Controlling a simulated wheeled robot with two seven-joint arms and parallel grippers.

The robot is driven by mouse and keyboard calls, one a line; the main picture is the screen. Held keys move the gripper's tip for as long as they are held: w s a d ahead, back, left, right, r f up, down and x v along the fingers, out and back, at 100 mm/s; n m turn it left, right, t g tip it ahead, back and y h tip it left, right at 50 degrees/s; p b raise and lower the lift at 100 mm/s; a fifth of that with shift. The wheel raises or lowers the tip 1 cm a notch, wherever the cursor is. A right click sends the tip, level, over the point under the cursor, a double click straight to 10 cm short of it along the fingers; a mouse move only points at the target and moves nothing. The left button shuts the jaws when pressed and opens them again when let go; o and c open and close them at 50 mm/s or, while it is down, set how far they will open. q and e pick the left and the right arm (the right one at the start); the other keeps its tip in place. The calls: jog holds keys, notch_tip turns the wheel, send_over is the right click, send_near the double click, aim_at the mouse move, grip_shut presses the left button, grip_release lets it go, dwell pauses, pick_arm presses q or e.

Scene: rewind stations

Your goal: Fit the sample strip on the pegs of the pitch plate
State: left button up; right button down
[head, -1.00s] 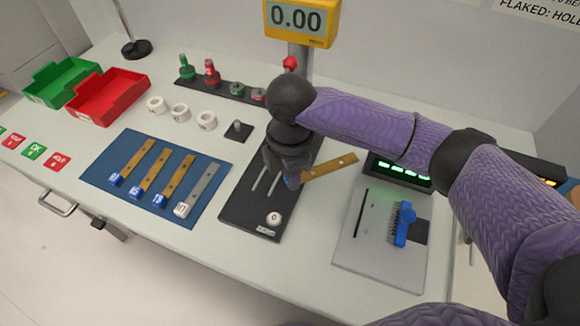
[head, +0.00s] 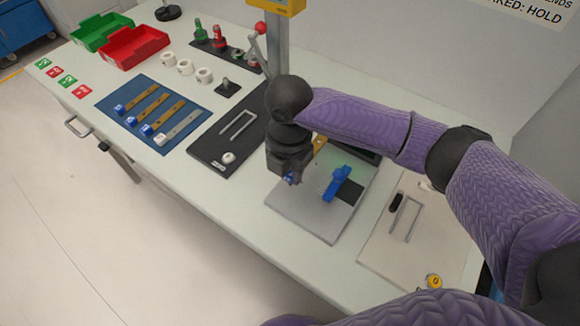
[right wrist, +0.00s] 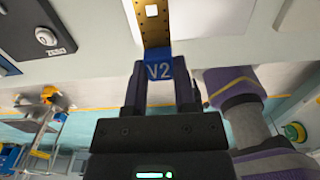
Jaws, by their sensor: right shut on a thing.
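My right gripper (head: 288,180) is shut on a sample strip at its blue tag. The strip (head: 319,144) is brass-coloured and mostly hidden by the gripper in the head view. In the right wrist view the holed strip (right wrist: 152,22) points away from the fingers (right wrist: 160,88), and its blue tag (right wrist: 158,70) reads V2. The gripper is over the left part of a grey plate (head: 300,212) with a blue-handled part (head: 338,184), which looks like the pitch plate. I cannot make out its pegs, or whether the strip touches it. My left gripper is not in view.
A black plate (head: 209,146) with a metal fork-shaped guide lies to the left. A blue mat (head: 112,100) holds several tagged strips. A pale plate (head: 390,253) with a U-shaped bar lies to the right. Red (head: 133,46) and green (head: 99,30) trays stand at the back left.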

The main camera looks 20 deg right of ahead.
jog(key=shift+r+p, duration=0.25)
jog(key=shift+p, duration=0.2)
notch_tip(320, 180, down, 6)
jog(key=b, duration=0.3)
jog(key=shift+f, duration=0.15)
dwell(0.4)
jog(key=shift+p, duration=0.35)
dwell(0.3)
jog(key=shift+p, duration=0.3)
